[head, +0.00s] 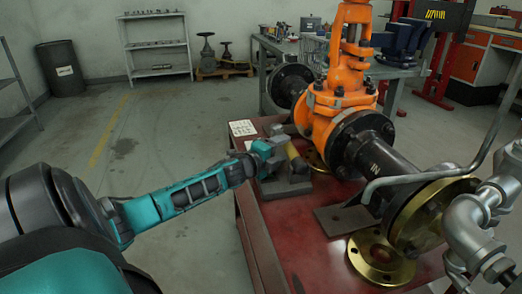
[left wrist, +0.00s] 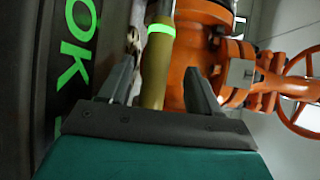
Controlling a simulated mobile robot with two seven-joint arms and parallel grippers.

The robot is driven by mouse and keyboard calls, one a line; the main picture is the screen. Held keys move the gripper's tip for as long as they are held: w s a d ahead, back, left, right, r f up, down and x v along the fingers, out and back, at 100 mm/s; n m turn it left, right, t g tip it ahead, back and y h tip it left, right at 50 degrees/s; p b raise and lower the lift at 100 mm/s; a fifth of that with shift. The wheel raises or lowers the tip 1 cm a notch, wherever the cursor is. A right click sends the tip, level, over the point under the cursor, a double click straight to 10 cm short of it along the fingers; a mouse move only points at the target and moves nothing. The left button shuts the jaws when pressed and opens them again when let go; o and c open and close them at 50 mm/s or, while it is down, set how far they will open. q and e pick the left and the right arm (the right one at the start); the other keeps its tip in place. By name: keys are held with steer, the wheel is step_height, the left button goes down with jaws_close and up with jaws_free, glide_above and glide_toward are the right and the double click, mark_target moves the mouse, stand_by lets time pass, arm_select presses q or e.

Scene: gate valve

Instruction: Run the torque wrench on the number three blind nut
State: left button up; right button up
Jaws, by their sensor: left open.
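The torque wrench (head: 296,158) appears as a yellow handle on a grey stand (head: 285,185) on the red bench. My left gripper (head: 276,152) is open at the handle. In the left wrist view the olive-yellow handle (left wrist: 155,75), with a glowing green band, lies between the two spread fingers (left wrist: 163,85). A dark panel beside it shows a green "OK" (left wrist: 75,65). The orange gate valve (head: 340,105) stands behind, with a dark pipe toward a brass flange (head: 432,215). Number three blind nut cannot be picked out. My right gripper is out of view.
A loose brass ring flange (head: 380,265) lies on the red bench (head: 300,245). A white card (head: 242,128) lies at the bench's left edge. The floor left is clear.

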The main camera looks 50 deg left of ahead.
arm_select(q)
steer(key=s+d+r+p, duration=0.1)
steer(key=s+p, duration=0.1)
steer(key=s, duration=0.8)
steer(key=shift+s+r+p, duration=0.35)
